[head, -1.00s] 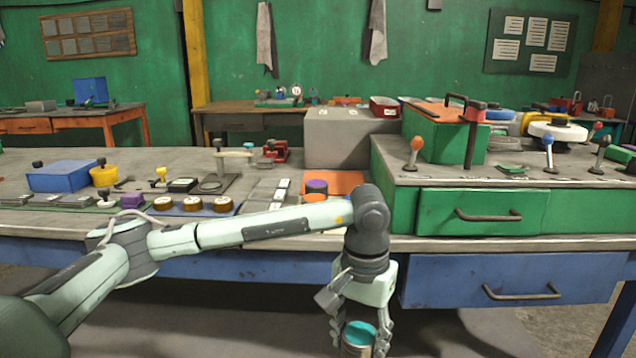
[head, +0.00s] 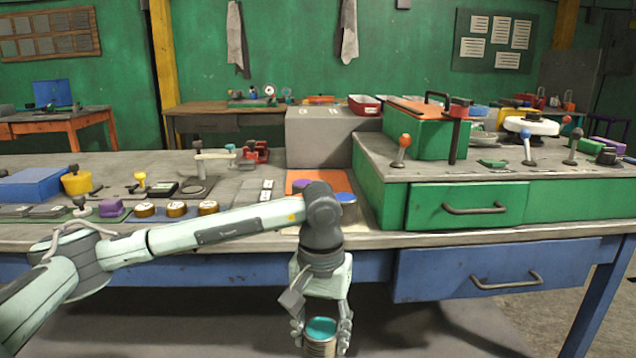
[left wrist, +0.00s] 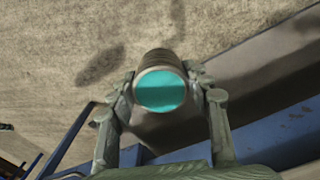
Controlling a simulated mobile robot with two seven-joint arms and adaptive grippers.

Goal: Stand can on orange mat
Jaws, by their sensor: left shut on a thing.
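A can with a teal top (head: 321,329) is held between the fingers of my left gripper (head: 321,328), below the bench's front edge and in front of it. In the left wrist view the can (left wrist: 161,91) sits between the two fingers of the left gripper (left wrist: 161,98). The orange mat (head: 318,176) lies on the bench behind my left wrist, partly hidden by it. A purple-topped object (head: 300,186) and a blue-topped can (head: 346,200) stand at the mat. My right gripper is out of view.
A grey box (head: 330,135) stands behind the mat. The green drawer unit (head: 470,206) rises to its right. The blue drawer (head: 500,274) is under the bench.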

